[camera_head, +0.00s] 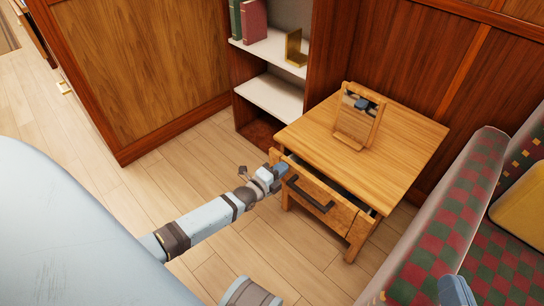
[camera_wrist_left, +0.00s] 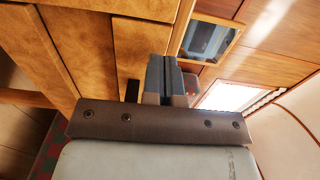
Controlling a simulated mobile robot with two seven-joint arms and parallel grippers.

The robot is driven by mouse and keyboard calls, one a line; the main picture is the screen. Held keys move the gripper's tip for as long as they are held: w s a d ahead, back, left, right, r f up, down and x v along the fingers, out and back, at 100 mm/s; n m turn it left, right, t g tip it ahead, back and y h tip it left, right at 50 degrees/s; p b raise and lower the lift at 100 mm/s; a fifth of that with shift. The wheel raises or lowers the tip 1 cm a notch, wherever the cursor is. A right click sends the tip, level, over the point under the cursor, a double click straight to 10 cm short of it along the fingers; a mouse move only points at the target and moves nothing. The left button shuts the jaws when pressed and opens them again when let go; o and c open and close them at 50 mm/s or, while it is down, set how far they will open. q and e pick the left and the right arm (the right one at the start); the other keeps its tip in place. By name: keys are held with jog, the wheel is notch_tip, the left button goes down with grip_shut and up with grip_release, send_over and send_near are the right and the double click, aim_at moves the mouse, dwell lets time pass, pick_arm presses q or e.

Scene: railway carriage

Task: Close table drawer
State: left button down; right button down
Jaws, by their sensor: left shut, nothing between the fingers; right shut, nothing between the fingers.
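The wooden table (camera_head: 410,134) stands right of centre in the head view. Its drawer (camera_head: 318,198) is partly open, with a dark gap between its front and the tabletop. The drawer front carries a dark bar handle (camera_head: 310,195). My left gripper (camera_head: 282,169) is shut and empty at the left end of the drawer front, close against it; contact cannot be told. Its closed fingers also show in the left wrist view (camera_wrist_left: 163,80), before wooden panels. My right gripper (camera_head: 456,291) shows only in part at the bottom edge, shut, away from the table over the seat side.
A framed mirror-like stand (camera_head: 358,115) is on the tabletop. A shelf unit (camera_head: 270,92) with books (camera_head: 253,20) stands behind the table. A checkered seat (camera_head: 445,220) with a yellow cushion (camera_head: 520,210) is close on the right.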

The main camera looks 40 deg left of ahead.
aim_at(288, 163)
pick_arm(q)
jog(key=shift+w, duration=0.3)
jog(key=shift+w+d+r, duration=0.1)
jog(key=shift+w+d, duration=0.1)
jog(key=shift+w, duration=1.1)
